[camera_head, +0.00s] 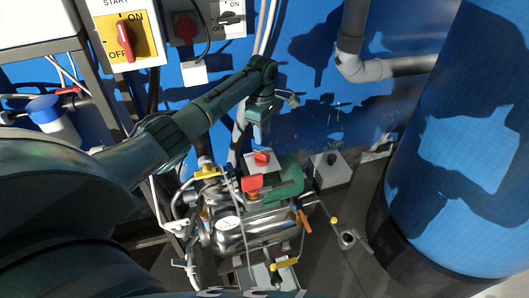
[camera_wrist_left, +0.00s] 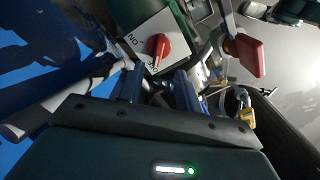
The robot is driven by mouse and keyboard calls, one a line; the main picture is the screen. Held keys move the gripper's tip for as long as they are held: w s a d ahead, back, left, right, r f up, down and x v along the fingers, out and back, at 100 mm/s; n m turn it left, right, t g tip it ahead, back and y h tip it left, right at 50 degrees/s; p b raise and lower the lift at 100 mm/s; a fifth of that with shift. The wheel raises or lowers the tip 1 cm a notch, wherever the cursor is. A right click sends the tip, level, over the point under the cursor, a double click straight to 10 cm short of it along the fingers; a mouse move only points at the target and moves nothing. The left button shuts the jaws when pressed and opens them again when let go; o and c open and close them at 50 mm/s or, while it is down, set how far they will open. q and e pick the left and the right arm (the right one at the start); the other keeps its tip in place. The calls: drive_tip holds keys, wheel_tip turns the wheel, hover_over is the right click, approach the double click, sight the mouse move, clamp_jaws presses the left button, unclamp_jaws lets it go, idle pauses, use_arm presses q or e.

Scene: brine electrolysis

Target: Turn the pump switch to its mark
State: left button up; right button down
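The pump switch is a red knob (camera_head: 261,157) on a white plate mounted on the green motor (camera_head: 290,174). In the left wrist view the same red knob (camera_wrist_left: 157,47) sits on its white plate, with the label "ON" beside it. My left gripper (camera_head: 262,122) points down above the knob. In the left wrist view its two fingers (camera_wrist_left: 158,90) are apart with nothing between them, and the knob lies just beyond the fingertips, not touched. My right gripper is not seen.
A red block-shaped part (camera_head: 252,184) stands close in front of the switch, above the steel tank (camera_head: 260,232). A wall panel with another red ON/OFF knob (camera_head: 125,42) is at upper left. A large blue barrel (camera_head: 468,150) stands right. Pipes and valves crowd the tank.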

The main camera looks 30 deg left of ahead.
sight(263, 153)
use_arm(q)
wheel_tip(263, 153, down, 10)
drive_tip(key=shift+r+b, duration=0.2)
drive_tip(key=shift+b, duration=0.75)
drive_tip(key=shift+w, duration=0.1)
drive_tip(key=shift+c, duration=0.3)
clamp_jaws()
